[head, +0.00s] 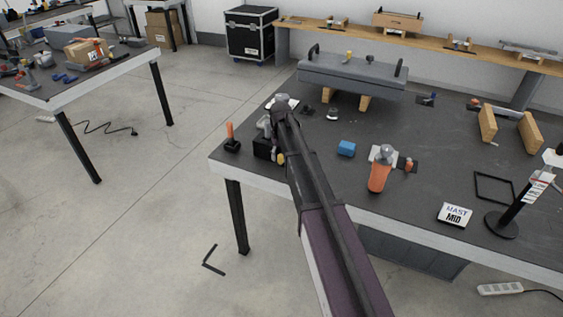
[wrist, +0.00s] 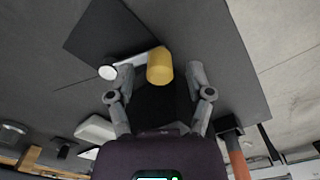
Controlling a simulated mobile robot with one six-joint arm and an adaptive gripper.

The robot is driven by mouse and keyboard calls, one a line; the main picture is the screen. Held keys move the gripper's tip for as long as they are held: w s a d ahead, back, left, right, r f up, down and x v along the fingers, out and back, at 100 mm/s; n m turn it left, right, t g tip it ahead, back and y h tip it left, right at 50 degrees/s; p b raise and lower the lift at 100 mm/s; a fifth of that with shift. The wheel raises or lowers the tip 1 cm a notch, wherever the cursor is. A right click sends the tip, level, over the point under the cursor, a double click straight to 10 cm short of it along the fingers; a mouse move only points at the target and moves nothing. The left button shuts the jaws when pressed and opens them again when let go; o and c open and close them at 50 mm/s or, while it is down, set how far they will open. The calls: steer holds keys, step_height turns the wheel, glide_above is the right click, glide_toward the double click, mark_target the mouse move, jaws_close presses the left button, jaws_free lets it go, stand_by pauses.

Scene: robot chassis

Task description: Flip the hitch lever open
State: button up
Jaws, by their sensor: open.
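A yellow cylindrical grip (wrist: 160,66), which looks like the end of the hitch lever, lies between my two fingers in the wrist view. A pale bar (wrist: 135,62) runs from it to a white round part at its left. In the head view a small piece of the yellow grip (head: 281,158) shows beside a black block (head: 263,149) near the table's front left corner. My gripper (wrist: 160,74) is open, one finger on each side of the grip, with gaps visible. My arm hides most of the hitch in the head view.
An orange-handled tool (head: 230,131) stands close left of the black block. A blue block (head: 346,148) and an orange bottle (head: 379,177) stand to the right on the dark table (head: 440,130). A grey clamped slab (head: 350,75) on wooden blocks is behind.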

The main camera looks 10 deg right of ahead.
steer(key=shift+f+b, duration=0.4)
steer(key=shift+f, duration=0.25)
steer(key=shift+c, duration=0.2)
jaws_close()
steer(key=shift+d, duration=0.3)
steer(key=shift+a, duration=0.4)
